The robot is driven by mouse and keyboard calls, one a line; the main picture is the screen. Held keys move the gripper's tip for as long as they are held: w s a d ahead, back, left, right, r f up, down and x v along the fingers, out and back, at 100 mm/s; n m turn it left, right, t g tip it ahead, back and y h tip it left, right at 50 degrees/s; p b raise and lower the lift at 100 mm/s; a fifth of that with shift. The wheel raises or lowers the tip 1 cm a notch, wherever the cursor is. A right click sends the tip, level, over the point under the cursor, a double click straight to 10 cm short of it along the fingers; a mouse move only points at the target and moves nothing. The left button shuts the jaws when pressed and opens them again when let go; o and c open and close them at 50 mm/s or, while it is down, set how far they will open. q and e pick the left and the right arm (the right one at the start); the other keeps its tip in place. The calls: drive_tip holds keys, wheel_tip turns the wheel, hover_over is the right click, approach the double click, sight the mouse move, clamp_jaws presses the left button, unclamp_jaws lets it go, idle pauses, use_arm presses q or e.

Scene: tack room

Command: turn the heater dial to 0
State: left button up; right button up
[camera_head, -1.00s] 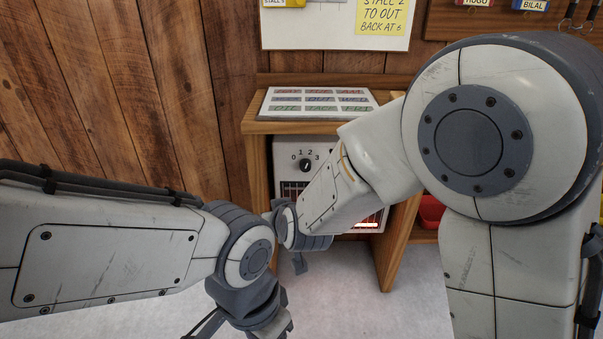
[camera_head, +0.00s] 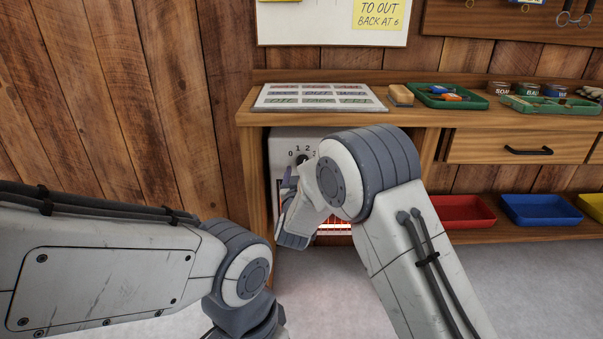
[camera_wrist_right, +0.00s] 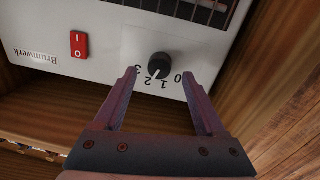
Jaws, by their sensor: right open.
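The heater (camera_head: 285,140) is a white box in the wooden bench's left bay, its grille glowing orange low down. Its black dial (camera_head: 303,159) has printed numbers around it and is partly hidden by my right arm. In the right wrist view the panel is upside down, and the dial (camera_wrist_right: 160,65) has its white pointer towards the 2. My right gripper (camera_wrist_right: 160,76) is open, its fingertips on either side of the dial, with gaps visible; I cannot tell the depth gap. In the head view the right gripper (camera_head: 288,183) is just below-left of the dial. My left gripper is out of view.
A red rocker switch (camera_wrist_right: 79,44) sits beside the dial on the panel. A printed card (camera_head: 318,97) lies on the bench top (camera_head: 425,116). Green trays (camera_head: 446,96) stand to its right, with red (camera_head: 466,209) and blue (camera_head: 541,209) bins below. Wooden bench sides flank the heater.

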sight(302, 164)
drive_tip(key=shift+w+d+b, duration=0.1)
drive_tip(key=shift+w+b, duration=0.25)
drive_tip(key=shift+w, duration=1.2)
clamp_jaws()
